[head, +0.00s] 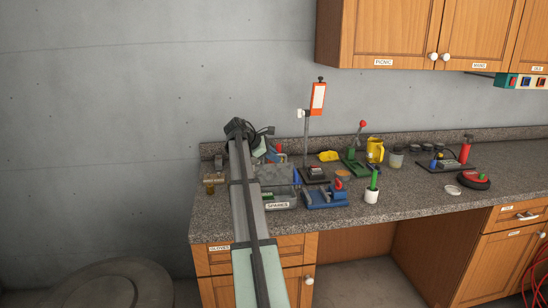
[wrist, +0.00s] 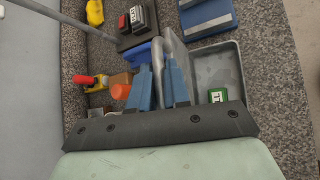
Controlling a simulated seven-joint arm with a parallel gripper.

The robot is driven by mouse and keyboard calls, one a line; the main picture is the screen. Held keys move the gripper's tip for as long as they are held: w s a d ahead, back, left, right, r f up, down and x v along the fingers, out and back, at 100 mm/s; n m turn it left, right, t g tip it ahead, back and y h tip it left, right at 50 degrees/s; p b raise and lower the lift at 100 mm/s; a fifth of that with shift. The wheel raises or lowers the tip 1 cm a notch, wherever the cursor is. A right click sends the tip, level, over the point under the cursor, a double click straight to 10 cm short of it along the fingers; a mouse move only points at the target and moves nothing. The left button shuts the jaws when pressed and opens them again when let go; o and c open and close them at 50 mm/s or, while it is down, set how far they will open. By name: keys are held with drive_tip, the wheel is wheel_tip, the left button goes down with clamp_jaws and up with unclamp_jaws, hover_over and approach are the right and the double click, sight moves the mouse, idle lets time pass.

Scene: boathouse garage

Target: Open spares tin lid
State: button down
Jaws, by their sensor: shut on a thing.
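The grey spares tin (head: 279,206), with a SPARES label on its front, sits on the counter near its left end. Its lid (head: 274,174) is raised and stands steeply tilted above the tin. In the wrist view the lid (wrist: 175,48) shows nearly edge-on beside the open tin (wrist: 238,62). A small green labelled item (wrist: 217,96) lies inside the tin. In the head view my arm hides the fingers and the tin's left side.
A blue device (head: 326,196) stands just right of the tin. A black base with a red button (head: 316,172) is behind it. Counter front is clear.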

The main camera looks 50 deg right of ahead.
drive_tip(key=c, duration=1.2)
unclamp_jaws()
drive_tip(key=v, duration=1.3)
drive_tip(key=shift+w+a+r, duration=0.15)
drive_tip(key=shift+a+r, duration=0.1)
